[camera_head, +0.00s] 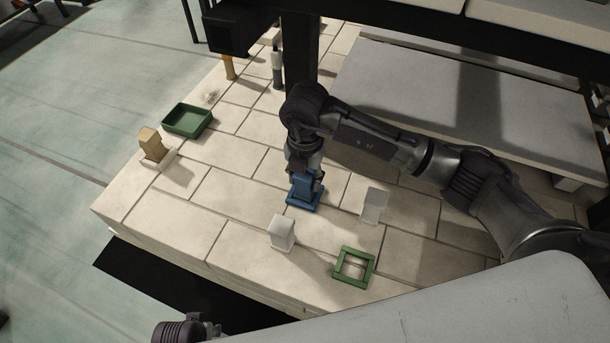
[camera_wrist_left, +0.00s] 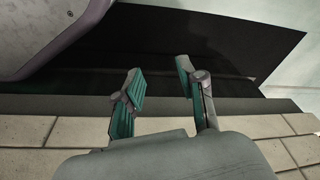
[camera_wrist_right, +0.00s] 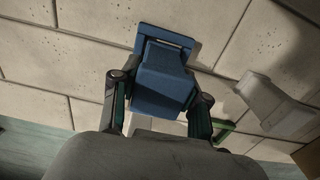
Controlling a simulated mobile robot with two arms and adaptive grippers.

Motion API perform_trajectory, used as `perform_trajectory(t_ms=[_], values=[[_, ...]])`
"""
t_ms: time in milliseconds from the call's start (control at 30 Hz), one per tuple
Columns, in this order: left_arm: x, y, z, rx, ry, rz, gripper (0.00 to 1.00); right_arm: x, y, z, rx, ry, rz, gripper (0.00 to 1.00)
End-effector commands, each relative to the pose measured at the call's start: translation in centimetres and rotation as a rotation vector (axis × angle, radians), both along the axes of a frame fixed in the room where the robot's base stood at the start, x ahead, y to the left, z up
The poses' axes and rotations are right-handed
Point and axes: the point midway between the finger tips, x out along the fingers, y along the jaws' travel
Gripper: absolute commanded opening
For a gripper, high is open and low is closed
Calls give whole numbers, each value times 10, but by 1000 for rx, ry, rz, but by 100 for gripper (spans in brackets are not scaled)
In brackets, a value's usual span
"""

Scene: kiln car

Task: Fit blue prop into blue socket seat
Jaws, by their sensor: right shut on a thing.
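The blue prop (camera_head: 302,184) is a small upright block in my right gripper (camera_head: 304,177), directly over the blue socket seat (camera_head: 304,203) on the brick deck. In the right wrist view the blue prop (camera_wrist_right: 163,72) sits between the two fingers of the right gripper (camera_wrist_right: 160,95). The rim of the blue socket seat (camera_wrist_right: 142,37) shows behind it. Prop and seat overlap in the picture; I cannot tell how deep the prop sits. My left gripper (camera_wrist_left: 160,80) is open and empty, off the deck's near edge.
A white block (camera_head: 282,232) and a pale piece (camera_head: 373,204) stand close to the seat. A green frame (camera_head: 354,267) lies nearer. A tan block (camera_head: 152,142) and a green tray (camera_head: 187,120) are at the left. A dark post (camera_head: 300,62) rises behind my right arm.

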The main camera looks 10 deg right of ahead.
Motion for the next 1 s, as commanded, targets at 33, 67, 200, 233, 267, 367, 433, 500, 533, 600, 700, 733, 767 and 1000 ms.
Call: perform_trajectory(t_ms=[33, 67, 200, 233, 267, 367, 433, 500, 533, 600, 700, 733, 767, 1000], values=[[-1, 0, 0, 1, 3, 0, 40, 0, 0, -1, 0, 0, 0, 6], [-1, 0, 1, 1, 5, 0, 40, 0, 0, -1, 0, 0, 0, 6], [1, 0, 5, 0, -1, 0, 40, 0, 0, -3, 0, 0, 0, 6], [1, 0, 6, 1, -2, 0, 40, 0, 0, -3, 0, 0, 0, 6], [2, 0, 6, 0, -3, 1, 40, 0, 0, -4, 0, 0, 0, 6], [3, 0, 9, 0, -5, 1, 40, 0, 0, -5, 0, 0, 0, 6], [4, 0, 11, 0, -7, 1, 40, 0, 0, -6, 0, 0, 0, 6], [5, 0, 13, 0, -8, 1, 40, 0, 0, -7, 0, 0, 0, 6], [6, 0, 14, 0, -8, 1, 40, 0, 0, -7, 0, 0, 0, 6], [7, 0, 15, 0, -11, 1, 40, 0, 0, -8, 0, 0, 0, 6], [9, 0, 20, -1, -19, 1, 40, 0, 0, -8, 0, 0, 0, 6], [10, 0, 20, -1, -21, 1, 40, 0, 0, -7, 0, 0, 0, 6], [10, 0, 21, -1, -21, 1, 40, 0, 0, -7, 0, 0, 0, 6], [9, 0, 19, -1, -17, 2, 40, 0, 0, -7, 0, 0, 0, 6]])
